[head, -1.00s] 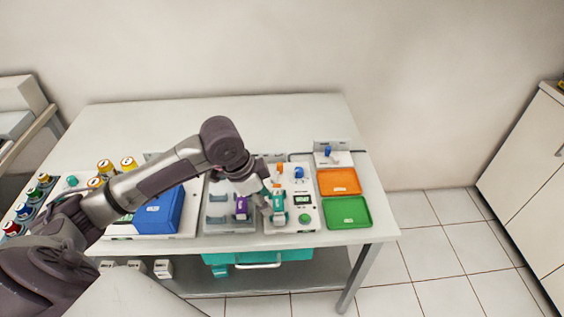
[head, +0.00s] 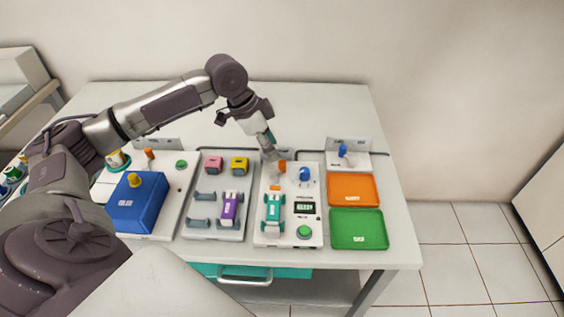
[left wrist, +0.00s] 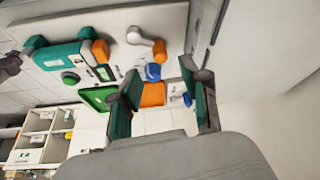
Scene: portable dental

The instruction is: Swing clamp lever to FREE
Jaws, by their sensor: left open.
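The white device (head: 312,190) has an orange-tipped lever (head: 282,167) near its back edge. The lever's grey arm and orange tip show in the left wrist view (left wrist: 159,50). A teal handpiece (head: 272,212) with an orange end lies on the same device, left of a small display (head: 305,207). A blue knob (head: 304,174) sits right of the lever. My left gripper (head: 272,154) is open and empty just behind and above the lever; its teal finger pads stand apart in the left wrist view (left wrist: 163,100). Contact with the lever cannot be told. My right gripper is not in view.
A purple handpiece (head: 231,208) lies on the grey holder to the left, with a blue box (head: 138,205) further left. An orange tray (head: 352,188) and a green tray (head: 360,230) lie to the right. A blue-tipped switch (head: 343,150) stands behind them. The table's back is clear.

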